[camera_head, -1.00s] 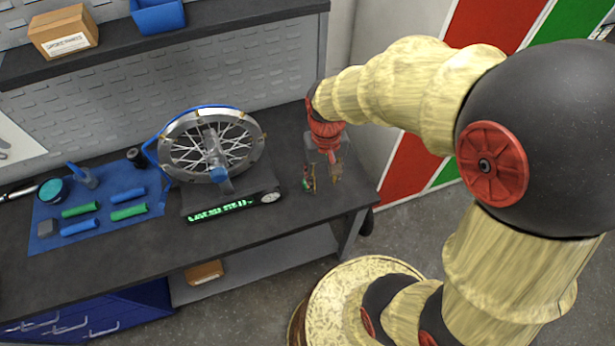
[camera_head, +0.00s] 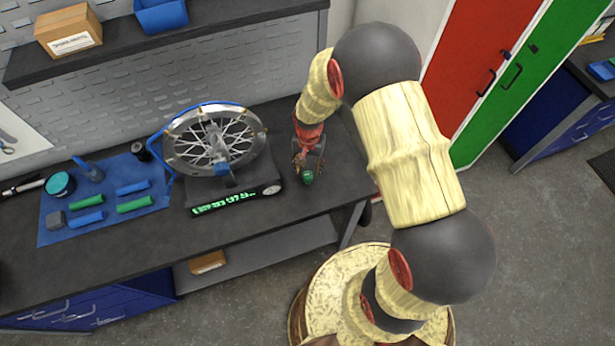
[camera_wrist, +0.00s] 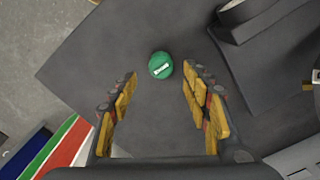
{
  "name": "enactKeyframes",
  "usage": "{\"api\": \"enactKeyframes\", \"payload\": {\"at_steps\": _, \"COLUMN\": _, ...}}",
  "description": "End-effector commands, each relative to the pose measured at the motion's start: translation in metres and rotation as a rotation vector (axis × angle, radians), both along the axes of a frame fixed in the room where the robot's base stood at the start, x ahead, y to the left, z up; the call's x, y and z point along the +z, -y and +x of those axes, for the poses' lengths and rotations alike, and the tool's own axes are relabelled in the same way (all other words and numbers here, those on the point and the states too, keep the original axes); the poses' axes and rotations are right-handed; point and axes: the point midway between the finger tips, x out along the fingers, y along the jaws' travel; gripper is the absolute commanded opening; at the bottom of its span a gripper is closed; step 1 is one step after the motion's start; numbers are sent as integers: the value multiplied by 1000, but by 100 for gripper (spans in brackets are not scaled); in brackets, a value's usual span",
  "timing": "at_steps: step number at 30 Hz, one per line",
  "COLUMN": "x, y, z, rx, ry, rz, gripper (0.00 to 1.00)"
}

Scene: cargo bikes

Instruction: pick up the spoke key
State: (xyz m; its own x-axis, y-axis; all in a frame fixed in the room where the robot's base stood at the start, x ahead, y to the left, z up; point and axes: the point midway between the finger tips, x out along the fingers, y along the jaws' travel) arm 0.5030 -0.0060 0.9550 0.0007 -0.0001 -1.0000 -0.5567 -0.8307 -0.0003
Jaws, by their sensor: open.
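The spoke key is a small round green piece with a white mark on top. In the wrist view the spoke key (camera_wrist: 160,65) lies between and slightly beyond my fingertips, with a gap to each finger. In the head view the spoke key (camera_head: 308,177) shows at the right end of the dark workbench, just below my gripper (camera_head: 308,163). My gripper also shows in the wrist view (camera_wrist: 159,76), pointing down, open and empty. The height of the fingertips above the bench is hard to tell.
A truing stand with a spoked wheel (camera_head: 215,142) stands close left of my gripper, on a dark base (camera_head: 236,200) with a green display. A blue mat (camera_head: 110,205) with green and blue grips lies further left. The bench's right edge is near.

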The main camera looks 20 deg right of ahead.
Motion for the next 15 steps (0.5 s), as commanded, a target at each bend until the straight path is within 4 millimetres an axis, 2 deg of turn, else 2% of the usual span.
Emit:
{"api": "enactKeyframes", "payload": {"at_steps": 9, "x": -40, "y": -4, "z": -3, "rx": 1, "ry": -4, "rz": 0, "gripper": 48}}
{"api": "enactKeyframes", "payload": {"at_steps": 15, "x": -49, "y": -4, "z": -3, "rx": 1, "ry": -1, "rz": 0, "gripper": 48}}
